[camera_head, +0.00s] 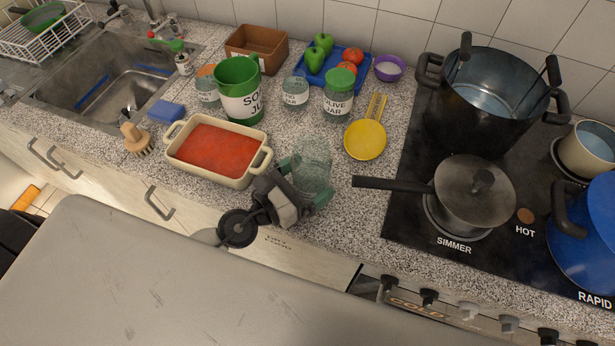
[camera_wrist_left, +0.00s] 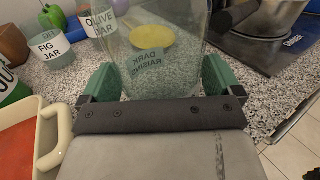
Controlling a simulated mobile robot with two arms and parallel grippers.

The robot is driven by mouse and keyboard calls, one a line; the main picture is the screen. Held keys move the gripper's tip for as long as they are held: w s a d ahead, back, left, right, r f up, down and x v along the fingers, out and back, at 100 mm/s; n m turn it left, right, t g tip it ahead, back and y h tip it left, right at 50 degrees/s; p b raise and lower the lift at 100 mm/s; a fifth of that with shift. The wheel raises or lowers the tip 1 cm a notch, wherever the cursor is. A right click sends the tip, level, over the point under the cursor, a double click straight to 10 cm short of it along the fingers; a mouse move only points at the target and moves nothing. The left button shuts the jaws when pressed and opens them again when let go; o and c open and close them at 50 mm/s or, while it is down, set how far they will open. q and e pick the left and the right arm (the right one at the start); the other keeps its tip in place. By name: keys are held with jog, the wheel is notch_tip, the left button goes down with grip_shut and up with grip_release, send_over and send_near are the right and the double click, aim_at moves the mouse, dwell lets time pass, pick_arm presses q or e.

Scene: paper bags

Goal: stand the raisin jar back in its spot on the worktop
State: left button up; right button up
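The raisin jar (camera_head: 313,163) is a clear glass jar near the front edge of the worktop, right of the red-filled dish. In the left wrist view the jar (camera_wrist_left: 165,62) fills the space between the fingers, and its dark raisins label reads backwards through the glass. My left gripper (camera_head: 305,182) has its green fingers on both sides of the jar, seemingly closed on it. The jar looks roughly upright; I cannot tell whether its base touches the worktop (camera_head: 345,215). My right gripper is not in view.
Behind stand the fig jar (camera_head: 295,92), olive jar (camera_head: 338,95), another jar (camera_head: 207,90) and green-and-white jug (camera_head: 240,92). A yellow spoon rest (camera_head: 365,140) lies behind right. The saucepan's handle (camera_head: 392,184) reaches over the worktop from the hob. The baking dish (camera_head: 215,150) is left.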

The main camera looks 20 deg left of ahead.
pick_arm(q)
jog(key=shift+o, duration=0.3)
jog(key=shift+r+p, duration=0.3)
jog(key=b+v, duration=0.8)
jog(key=v, duration=0.4)
jog(key=shift+f+b, duration=0.15)
jog(key=shift+b, duration=0.15)
